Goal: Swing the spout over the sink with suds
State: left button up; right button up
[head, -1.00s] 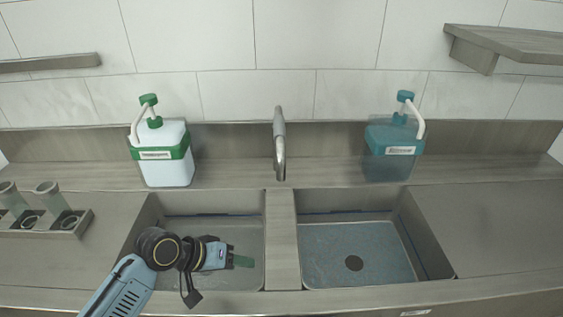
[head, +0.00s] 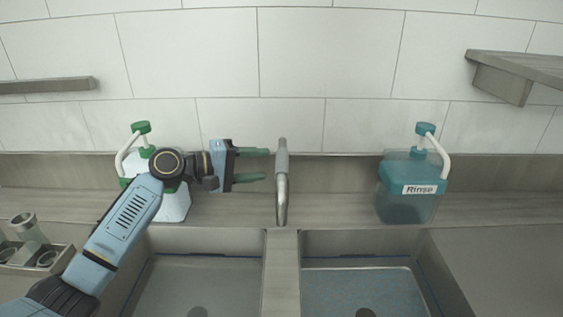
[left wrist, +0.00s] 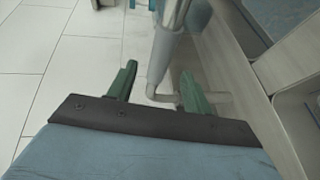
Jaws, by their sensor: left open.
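The spout (head: 281,185) is a grey metal faucet at the back, above the divider between the two sinks, its end pointing toward me. My left gripper (head: 266,164) is open and empty, its green fingers pointing right, with the tips just left of the spout's upper part. In the left wrist view the spout (left wrist: 167,45) shows in the gap between the open fingers, with no visible grip on it. The left sink (head: 225,275) has a plain grey-blue bottom. The right sink (head: 345,285) shows a speckled blue surface. My right gripper is not in view.
A white and green bottle (head: 175,206) stands behind my left arm, partly hidden. A rack with cups (head: 35,252) is at the left. A shelf (head: 515,75) juts out at the upper right.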

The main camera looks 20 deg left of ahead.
aim_at(282, 164)
pick_arm(q)
jog(key=x, duration=0.6)
jog(key=shift+w+d+f, duration=0.1)
jog(key=shift+w+d, duration=0.1)
grip_shut()
